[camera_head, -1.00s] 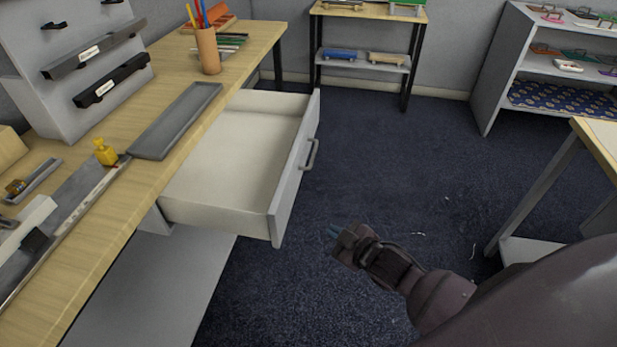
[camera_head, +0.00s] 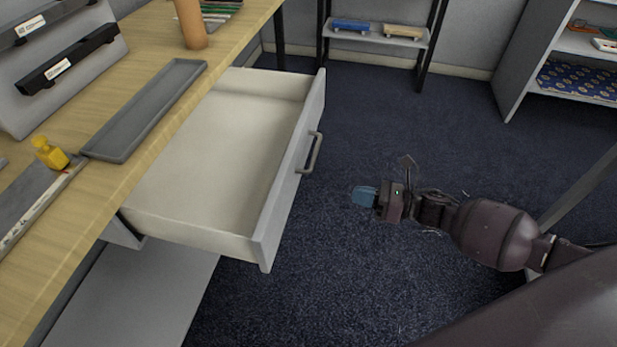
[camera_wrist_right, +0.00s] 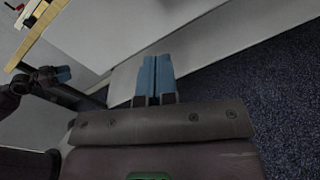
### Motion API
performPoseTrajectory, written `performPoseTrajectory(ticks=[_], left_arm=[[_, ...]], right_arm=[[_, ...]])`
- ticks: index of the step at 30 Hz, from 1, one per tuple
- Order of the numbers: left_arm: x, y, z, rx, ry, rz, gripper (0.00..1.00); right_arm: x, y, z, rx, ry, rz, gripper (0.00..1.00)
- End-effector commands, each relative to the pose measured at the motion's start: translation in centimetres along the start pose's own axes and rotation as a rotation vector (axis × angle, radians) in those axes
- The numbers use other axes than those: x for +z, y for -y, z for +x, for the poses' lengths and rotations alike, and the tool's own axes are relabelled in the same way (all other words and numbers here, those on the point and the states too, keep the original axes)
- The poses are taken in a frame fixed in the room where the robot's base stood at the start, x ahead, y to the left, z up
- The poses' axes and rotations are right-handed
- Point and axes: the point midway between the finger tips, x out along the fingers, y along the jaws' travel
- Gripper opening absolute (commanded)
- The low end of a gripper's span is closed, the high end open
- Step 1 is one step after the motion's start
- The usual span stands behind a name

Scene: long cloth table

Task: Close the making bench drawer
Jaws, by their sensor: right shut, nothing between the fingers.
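The making bench drawer (camera_head: 226,150) is pulled well out from under the wooden bench top (camera_head: 110,125) in the head view. It is pale and empty where I see inside. Its grey front carries a bar handle (camera_head: 311,153) facing right. My right gripper (camera_head: 363,196) is shut and empty, to the right of the drawer front and apart from it, pointing left. Its blue fingers (camera_wrist_right: 155,79) are together in the right wrist view, with pale panels beyond them. My left gripper (camera_wrist_right: 63,74) shows small at the left of that view; its opening is unclear. It is outside the head view.
A grey tray (camera_head: 145,108), a yellow item (camera_head: 50,154) and a brown pencil cup (camera_head: 190,24) stand on the bench top. A low rack (camera_head: 377,37) stands at the back and a shelf unit (camera_head: 565,70) at the right. Dark carpet (camera_head: 330,270) lies clear around my right gripper.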

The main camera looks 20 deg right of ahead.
Motion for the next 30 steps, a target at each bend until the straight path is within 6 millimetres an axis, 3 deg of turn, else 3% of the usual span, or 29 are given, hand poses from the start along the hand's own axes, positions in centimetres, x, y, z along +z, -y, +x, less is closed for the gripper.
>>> performPoseTrajectory(ticks=[6, 14, 30], left_arm=[[-0.1, 0.0, 0.1, 0.0, 0.001, 0.0, 0.61], [0.0, 0.0, 0.1, -0.001, 0.004, -0.003, 0.61], [0.5, -0.3, 0.2, -0.001, 0.011, -0.013, 0.61]], right_arm=[[0.2, -1.3, -0.1, 0.082, 0.03, -0.277, 0.0], [0.3, -1.5, 0.5, 0.086, 0.038, -0.361, 0.0], [0.4, -2.2, 9.2, 0.086, 0.037, -0.357, 0.0]])
